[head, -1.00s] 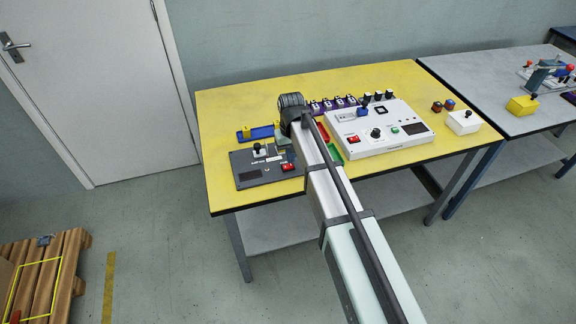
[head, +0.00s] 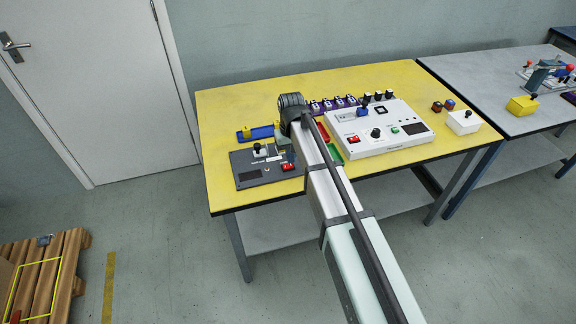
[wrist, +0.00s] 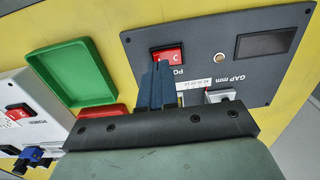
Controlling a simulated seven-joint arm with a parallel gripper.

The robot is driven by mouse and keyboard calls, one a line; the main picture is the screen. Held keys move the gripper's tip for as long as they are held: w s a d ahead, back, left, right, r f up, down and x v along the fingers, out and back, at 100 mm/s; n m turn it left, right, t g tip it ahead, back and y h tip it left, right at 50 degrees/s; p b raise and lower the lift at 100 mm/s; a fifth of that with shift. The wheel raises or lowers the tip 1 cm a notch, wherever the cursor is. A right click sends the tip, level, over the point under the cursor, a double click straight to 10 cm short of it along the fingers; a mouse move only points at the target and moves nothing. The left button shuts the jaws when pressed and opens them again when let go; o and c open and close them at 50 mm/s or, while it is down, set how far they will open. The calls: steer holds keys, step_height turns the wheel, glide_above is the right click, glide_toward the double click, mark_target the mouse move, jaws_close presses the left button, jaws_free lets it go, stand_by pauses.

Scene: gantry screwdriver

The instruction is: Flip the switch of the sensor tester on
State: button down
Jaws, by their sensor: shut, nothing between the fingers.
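The dark grey panel (head: 247,184) with a "GAP mm" label and a small dark display seems to be the sensor tester. It lies at the left front of the yellow table and also fills the upper right of the wrist view (wrist: 285,85). Its red rocker switch (head: 288,167) shows close up in the wrist view (wrist: 167,53). I cannot tell which way the rocker is tipped. My gripper (wrist: 156,66) is shut and empty, its dark fingertips at the switch's near edge. I cannot tell whether they touch it. In the head view my arm hides the fingers.
A green tray (wrist: 72,72) and a red tray (wrist: 103,111) lie beside the panel. A white box (head: 385,148) with its own red switch stands to the right. Bare yellow tabletop (head: 225,115) is free at the left.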

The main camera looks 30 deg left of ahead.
steer(key=shift+f, duration=0.95)
stand_by(0.9)
steer(key=shift+r, duration=3.55)
